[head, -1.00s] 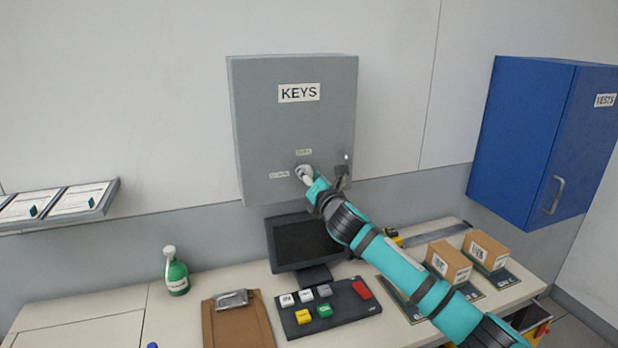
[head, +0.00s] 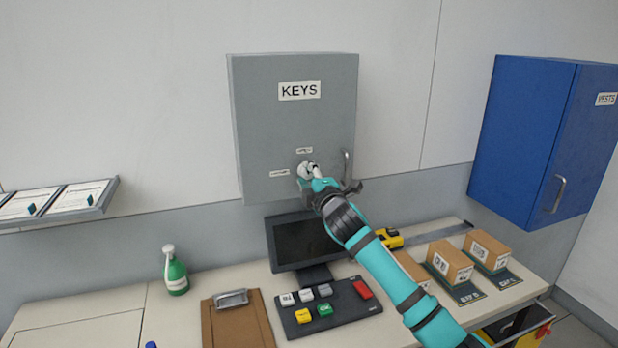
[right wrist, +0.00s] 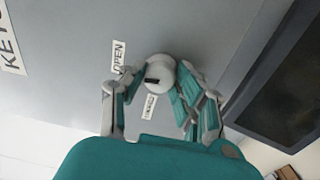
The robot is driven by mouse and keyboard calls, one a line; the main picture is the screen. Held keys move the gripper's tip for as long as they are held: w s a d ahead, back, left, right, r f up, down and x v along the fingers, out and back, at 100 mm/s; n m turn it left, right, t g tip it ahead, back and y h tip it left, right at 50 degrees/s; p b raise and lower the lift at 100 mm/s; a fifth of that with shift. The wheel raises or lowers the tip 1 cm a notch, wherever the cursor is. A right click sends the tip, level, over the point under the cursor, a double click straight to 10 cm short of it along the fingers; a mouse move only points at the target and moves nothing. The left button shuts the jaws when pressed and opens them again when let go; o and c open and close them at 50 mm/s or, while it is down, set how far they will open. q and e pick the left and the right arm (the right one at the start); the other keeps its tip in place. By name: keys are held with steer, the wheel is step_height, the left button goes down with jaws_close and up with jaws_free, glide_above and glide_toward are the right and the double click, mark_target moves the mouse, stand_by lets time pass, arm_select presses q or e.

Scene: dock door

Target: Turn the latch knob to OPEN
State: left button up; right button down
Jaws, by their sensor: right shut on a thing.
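The latch knob (head: 305,169) is a pale round knob low on the front of the grey KEYS cabinet (head: 262,130). It also shows in the right wrist view (right wrist: 158,72), with a dark mark on its face. An OPEN label (right wrist: 118,57) is near it, and a second small label (right wrist: 150,106) is too blurred to read. My right gripper (head: 312,178) is at the knob. In the right wrist view its fingers (right wrist: 160,86) are on both sides of the knob, shut on it. My left gripper is not in view.
A dark handle (head: 347,168) stands out on the cabinet just right of the gripper. Below are a monitor (head: 302,240), a button panel (head: 335,312), a clipboard (head: 238,325) and cardboard boxes (head: 449,262) on the bench. A blue cabinet (head: 520,140) hangs at right.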

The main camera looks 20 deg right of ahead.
steer(key=shift+r+m, duration=0.1)
steer(key=shift+m, duration=0.5)
steer(key=c, duration=1)
jaws_free()
steer(key=s, duration=1.2)
steer(key=shift+d+f, duration=0.25)
steer(key=shift+f, duration=0.1)
